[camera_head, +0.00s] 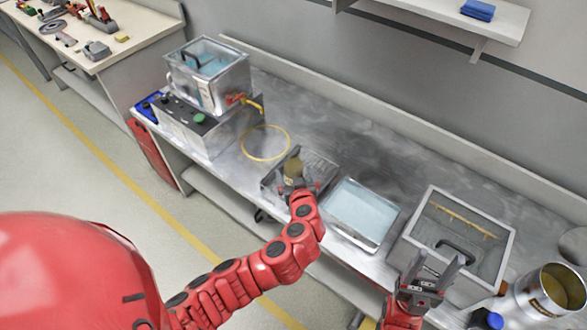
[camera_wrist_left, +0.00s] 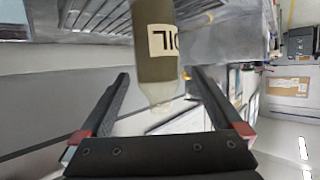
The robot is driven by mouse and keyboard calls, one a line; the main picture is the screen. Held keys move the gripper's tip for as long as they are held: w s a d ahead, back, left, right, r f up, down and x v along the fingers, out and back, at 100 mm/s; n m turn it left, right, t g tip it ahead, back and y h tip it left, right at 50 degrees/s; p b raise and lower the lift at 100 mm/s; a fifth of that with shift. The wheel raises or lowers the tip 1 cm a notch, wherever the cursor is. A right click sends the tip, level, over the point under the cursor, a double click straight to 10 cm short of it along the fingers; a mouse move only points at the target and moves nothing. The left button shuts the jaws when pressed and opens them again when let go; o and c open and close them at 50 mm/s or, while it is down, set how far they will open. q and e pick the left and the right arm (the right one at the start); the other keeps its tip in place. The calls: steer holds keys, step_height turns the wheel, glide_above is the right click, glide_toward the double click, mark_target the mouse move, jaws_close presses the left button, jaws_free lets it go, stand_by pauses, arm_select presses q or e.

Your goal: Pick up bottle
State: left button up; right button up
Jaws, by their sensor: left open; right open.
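An olive-brown bottle (camera_head: 293,171) with a pale label stands at the dark tray on the metal bench in the head view. In the left wrist view the bottle (camera_wrist_left: 156,65) shows large, its label partly reading "OIL" and its pale neck towards my gripper. My left gripper (camera_wrist_left: 157,76) is open, with one finger on each side of the bottle's neck end and visible gaps on both sides. In the head view my left gripper (camera_head: 298,190) is at the bottle, its fingers hard to make out.
The dark metal tray (camera_head: 270,180) lies around the bottle. A yellow ring (camera_head: 265,143) and a tank on a control box (camera_head: 200,120) are left of it. A pale blue tray (camera_head: 362,212), a grey box (camera_head: 460,232) and a metal pot (camera_head: 545,290) are to the right.

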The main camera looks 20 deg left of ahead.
arm_select(q)
steer(key=shift+x, duration=0.9)
steer(key=shift+w+p, duration=0.35)
steer(key=shift+p, duration=0.2)
steer(key=shift+p+x, duration=1.05)
steer(key=shift+x, duration=0.95)
steer(key=shift+w+a+f, duration=0.1)
steer(key=shift+w+f, duration=0.1)
steer(key=shift+f, duration=0.1)
jaws_close()
steer(key=shift+r, duration=0.1)
